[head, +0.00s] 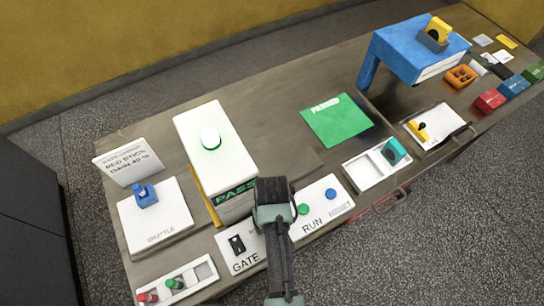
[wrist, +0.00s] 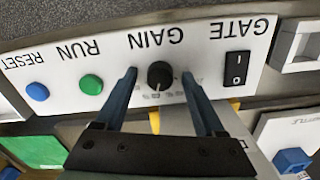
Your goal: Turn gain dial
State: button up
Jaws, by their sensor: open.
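The black round gain dial (wrist: 160,74) sits on the white control panel (wrist: 205,62), under the upside-down word GAIN in the wrist view. A pale mark on the dial points toward the bottom of that view, near small scale numbers partly hidden. My gripper (wrist: 159,78) is open, with one blue-grey finger on each side of the dial. I cannot tell whether the fingers touch it. In the head view my gripper (head: 273,190) covers the dial. A card (head: 128,161) at the left reads "RED STICK GAIN 40 %".
On the panel are a black gate switch (wrist: 237,70), a green run button (wrist: 91,84) and a blue reset button (wrist: 37,91). A white box (head: 213,140) with a lit green dome and a PASS display stands behind the panel. A shuttle block (head: 155,217) stands left.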

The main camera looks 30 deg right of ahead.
jog(key=shift+c, duration=0.3)
grip_shut()
dwell(0.3)
jog(key=m+p, duration=0.1)
jog(key=m, duration=0.1)
jog(key=shift+r+m+p, duration=0.15)
jog(key=shift+m+p, duration=0.25)
jog(key=m+p, duration=0.2)
jog(key=m, duration=0.2)
jog(key=shift+m, duration=0.4)
jog(key=shift+w+m, duration=0.1)
jog(key=shift+m, duration=0.2)
jog(key=shift+o, duration=0.3)
grip_release()
